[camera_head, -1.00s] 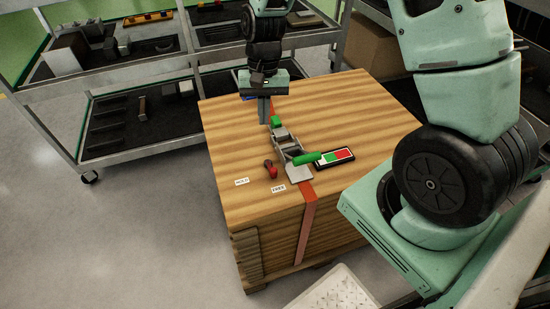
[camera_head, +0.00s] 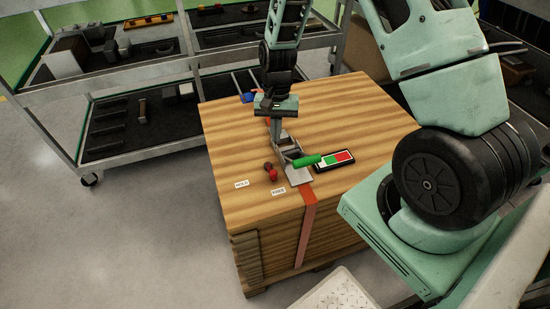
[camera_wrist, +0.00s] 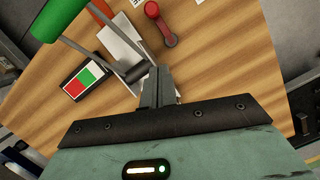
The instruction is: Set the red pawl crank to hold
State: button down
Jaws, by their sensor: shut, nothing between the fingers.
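The red pawl crank (camera_head: 273,174) sits on the wooden crate top beside the ratchet buckle. Its knob end points toward the FREE label (camera_head: 278,191); the HOLD label (camera_head: 241,184) lies to the left. The crank also shows at the top of the wrist view (camera_wrist: 168,36), knob away from my gripper. My gripper (camera_head: 276,140) is shut and empty, pointing down at the far end of the metal ratchet (camera_head: 299,175), just behind the crank. Its fingers (camera_wrist: 161,76) are apart from the crank in the wrist view and hide part of the ratchet.
The ratchet's green handle (camera_head: 306,160) sticks out right of the crank. A green-and-red panel (camera_head: 334,162) lies right of it. An orange strap (camera_head: 307,220) runs over the crate (camera_head: 360,110). Shelves with parts stand behind.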

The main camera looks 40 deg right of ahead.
aim_at(271, 169)
jog(key=x, duration=0.5)
jog(key=shift+f, duration=0.3)
jog(key=shift+s+a+p, duration=0.65)
jog(key=shift+s+a, duration=0.65)
jog(key=shift+s, duration=0.3)
